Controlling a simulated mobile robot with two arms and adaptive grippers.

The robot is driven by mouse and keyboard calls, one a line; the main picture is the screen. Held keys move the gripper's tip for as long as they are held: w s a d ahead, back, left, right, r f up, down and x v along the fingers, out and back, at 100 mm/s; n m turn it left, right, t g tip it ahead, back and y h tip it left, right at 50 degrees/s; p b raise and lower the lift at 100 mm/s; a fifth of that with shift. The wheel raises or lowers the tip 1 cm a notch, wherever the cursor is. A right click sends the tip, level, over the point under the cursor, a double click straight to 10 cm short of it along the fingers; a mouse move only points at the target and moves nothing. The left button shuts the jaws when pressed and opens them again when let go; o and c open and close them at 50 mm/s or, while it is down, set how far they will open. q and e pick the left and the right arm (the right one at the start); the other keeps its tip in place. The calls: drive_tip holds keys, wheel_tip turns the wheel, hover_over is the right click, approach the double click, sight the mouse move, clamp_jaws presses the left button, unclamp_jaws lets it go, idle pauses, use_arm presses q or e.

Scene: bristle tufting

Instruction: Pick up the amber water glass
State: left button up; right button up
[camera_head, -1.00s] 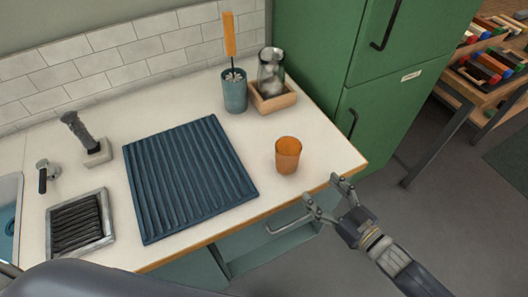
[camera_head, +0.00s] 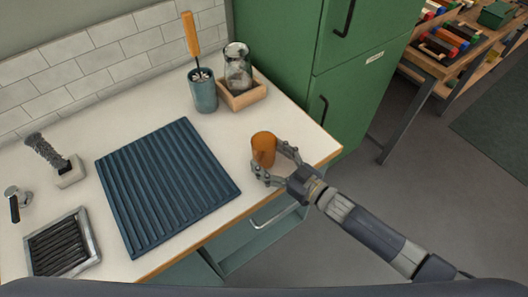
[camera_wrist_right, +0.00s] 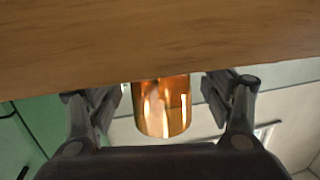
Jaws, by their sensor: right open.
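The amber water glass (camera_head: 263,147) stands upright on the white counter near its right front edge. My right gripper (camera_head: 271,168) is open, with its fingers around the near side of the glass. In the right wrist view the glass (camera_wrist_right: 162,107) shows between the two spread fingers of the gripper (camera_wrist_right: 162,95), with a gap on each side. Whether a finger touches the glass cannot be told from the head view. My left gripper is not in view.
A ribbed blue mat (camera_head: 166,185) lies left of the glass. A teal cup (camera_head: 203,93) with an orange-handled brush and a wooden tray (camera_head: 243,97) with a glass jar (camera_head: 237,66) stand behind. A green cabinet (camera_head: 330,85) rises at the right. The counter's wooden edge (camera_head: 220,228) runs along the front.

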drive_tip(key=shift+x, duration=1.15)
drive_tip(key=c, duration=1.4)
